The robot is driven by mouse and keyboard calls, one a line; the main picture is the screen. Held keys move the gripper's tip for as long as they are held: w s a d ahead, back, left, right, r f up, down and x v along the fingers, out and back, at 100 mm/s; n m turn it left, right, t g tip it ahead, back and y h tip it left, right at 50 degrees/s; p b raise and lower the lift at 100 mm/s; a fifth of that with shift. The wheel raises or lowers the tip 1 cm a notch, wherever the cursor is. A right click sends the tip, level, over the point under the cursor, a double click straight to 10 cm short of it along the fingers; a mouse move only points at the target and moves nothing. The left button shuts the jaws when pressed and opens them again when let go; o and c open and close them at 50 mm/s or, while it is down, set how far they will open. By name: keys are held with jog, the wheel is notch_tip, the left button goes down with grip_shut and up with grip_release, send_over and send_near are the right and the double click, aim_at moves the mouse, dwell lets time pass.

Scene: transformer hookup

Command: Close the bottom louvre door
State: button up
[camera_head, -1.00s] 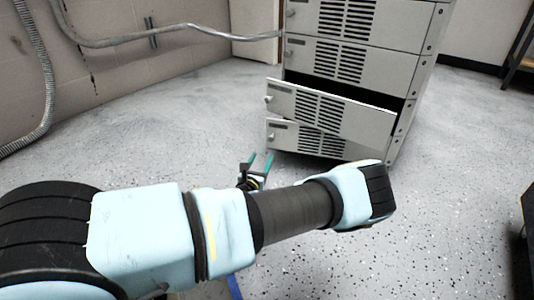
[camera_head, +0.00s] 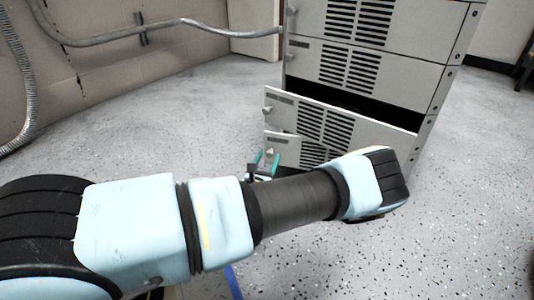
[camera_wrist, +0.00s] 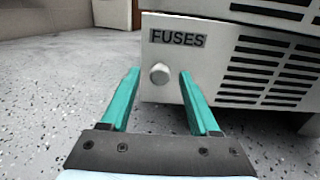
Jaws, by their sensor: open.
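The bottom louvre door (camera_head: 287,147) is the lowest panel of the grey cabinet; its left edge stands out past the cabinet's side, so it appears partly open. In the wrist view this door (camera_wrist: 205,85) bears a FUSES label and a round pale knob (camera_wrist: 159,74). My gripper (camera_head: 266,157) is open in front of the door's left end. In the wrist view its two teal fingers point at the door, one on each side of the knob. I cannot tell whether they touch it. My forearm hides the door's lower right part in the head view.
The louvre door above (camera_head: 335,122) also stands out, with a dark gap over its top edge. The upper panels (camera_head: 370,65) look closed. A grey conduit (camera_head: 150,30) runs along the left wall. The speckled floor (camera_head: 180,120) left of the cabinet is clear.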

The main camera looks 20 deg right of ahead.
grip_shut()
dwell(0.5)
dwell(0.9)
